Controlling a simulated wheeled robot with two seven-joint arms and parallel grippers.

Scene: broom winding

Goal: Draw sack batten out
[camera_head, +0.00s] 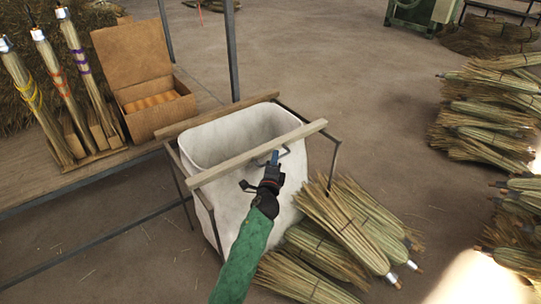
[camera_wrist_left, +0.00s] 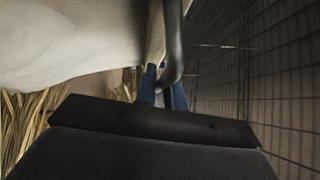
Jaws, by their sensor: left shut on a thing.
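A white sack (camera_head: 231,135) hangs open in a dark metal frame. The near sack batten (camera_head: 228,169), a pale wooden bar, lies across the sack's near rim. A second batten (camera_head: 216,116) lies along the far rim. My left gripper (camera_head: 275,157), with blue fingers, is at the near batten's front side, right of its middle. It is shut on a dark bent handle (camera_head: 287,151). In the left wrist view the handle (camera_wrist_left: 172,45) runs down between the blue fingers (camera_wrist_left: 163,90); the sack (camera_wrist_left: 70,40) fills the upper left. My right gripper is out of view.
Straw brooms (camera_head: 345,225) lie on the floor right of the sack, close to my left arm. A bench (camera_head: 95,168) at left bears bound brooms (camera_head: 60,85) and an open brown box (camera_head: 145,75). More brooms (camera_head: 495,115) are piled at right. The middle floor is clear.

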